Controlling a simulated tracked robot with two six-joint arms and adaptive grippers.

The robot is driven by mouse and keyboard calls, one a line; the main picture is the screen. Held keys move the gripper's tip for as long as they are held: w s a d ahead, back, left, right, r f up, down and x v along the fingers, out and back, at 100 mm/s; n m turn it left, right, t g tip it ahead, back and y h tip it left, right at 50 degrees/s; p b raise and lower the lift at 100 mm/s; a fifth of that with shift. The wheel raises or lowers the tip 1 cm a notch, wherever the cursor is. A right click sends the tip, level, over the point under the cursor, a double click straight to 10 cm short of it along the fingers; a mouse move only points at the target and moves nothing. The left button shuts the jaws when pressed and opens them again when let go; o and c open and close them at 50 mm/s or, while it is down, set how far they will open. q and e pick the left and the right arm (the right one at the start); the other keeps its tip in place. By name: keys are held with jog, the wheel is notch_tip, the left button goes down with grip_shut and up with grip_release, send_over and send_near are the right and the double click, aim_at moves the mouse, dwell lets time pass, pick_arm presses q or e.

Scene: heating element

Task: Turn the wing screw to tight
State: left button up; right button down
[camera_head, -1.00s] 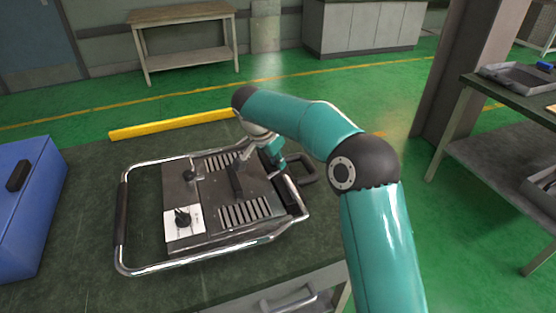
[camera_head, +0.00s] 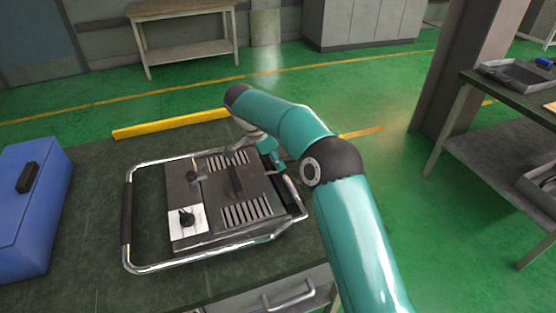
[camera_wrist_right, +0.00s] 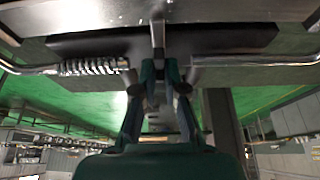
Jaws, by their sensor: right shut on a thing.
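The heating element device (camera_head: 205,200) is a dark box with slotted vents in a chrome tube frame, lying on the dark green table. My right gripper (camera_head: 270,156) is at its far right side, partly hidden behind my own arm. In the right wrist view, the fingers of this gripper (camera_wrist_right: 159,78) are closed together at a narrow metal piece (camera_wrist_right: 157,35), which seems to be the wing screw. The screw cannot be made out in the head view, and its turn angle cannot be told. My left gripper is not in view.
A blue case (camera_head: 35,208) stands left of the device. A black knob (camera_head: 186,217) sits on a white plate on the device. The chrome tube (camera_head: 205,266) runs around the device. A workbench with trays (camera_head: 520,78) stands at the right.

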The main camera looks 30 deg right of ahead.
aim_at(268, 172)
jog(key=c, duration=1.2)
grip_release()
jog(key=shift+c, duration=0.2)
jog(key=shift+r, duration=0.1)
jog(key=v, duration=0.6)
jog(key=shift+w+a+r, duration=0.1)
jog(key=shift+a+r, duration=0.15)
jog(key=shift+r, duration=0.3)
